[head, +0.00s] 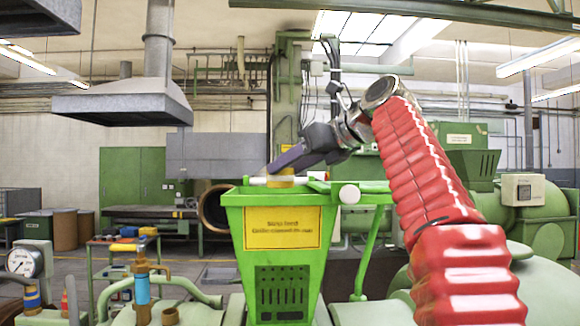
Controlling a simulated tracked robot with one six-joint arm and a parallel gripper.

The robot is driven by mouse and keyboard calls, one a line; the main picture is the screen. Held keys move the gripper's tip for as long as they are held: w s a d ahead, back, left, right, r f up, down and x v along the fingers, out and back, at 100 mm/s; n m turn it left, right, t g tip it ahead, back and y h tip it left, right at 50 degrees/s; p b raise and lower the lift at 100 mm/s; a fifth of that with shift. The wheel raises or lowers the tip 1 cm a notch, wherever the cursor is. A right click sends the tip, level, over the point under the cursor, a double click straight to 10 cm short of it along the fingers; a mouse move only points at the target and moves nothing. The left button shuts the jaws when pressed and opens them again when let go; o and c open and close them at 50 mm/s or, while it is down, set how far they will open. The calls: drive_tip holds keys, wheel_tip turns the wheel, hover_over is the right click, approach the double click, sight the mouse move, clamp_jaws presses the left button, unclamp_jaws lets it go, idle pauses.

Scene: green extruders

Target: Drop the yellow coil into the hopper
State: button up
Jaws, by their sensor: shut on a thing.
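The green hopper (236,200) stands in the middle of the head view, with a yellow label on its front. My gripper (276,166) has purple-grey fingers and reaches in from the right to just above the hopper's top rim. It is shut on the yellow coil (281,184), which shows at the fingertips, over the hopper's mouth. A pale bar at the hopper's top partly hides the coil. I cannot tell how far the coil sits below the rim.
My red-sleeved arm covers the right of the view. A green strut and white knob (349,194) sit right of the hopper. A blue-and-brass valve (142,290) and pressure gauge (20,262) stand at front left. A cart (122,245) with small items stands behind.

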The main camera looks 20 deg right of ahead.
drive_tip(key=o, duration=1.2)
drive_tip(key=v, duration=1.3)
drive_tip(key=shift+s+d, duration=0.2)
drive_tip(key=shift+s, duration=0.15)
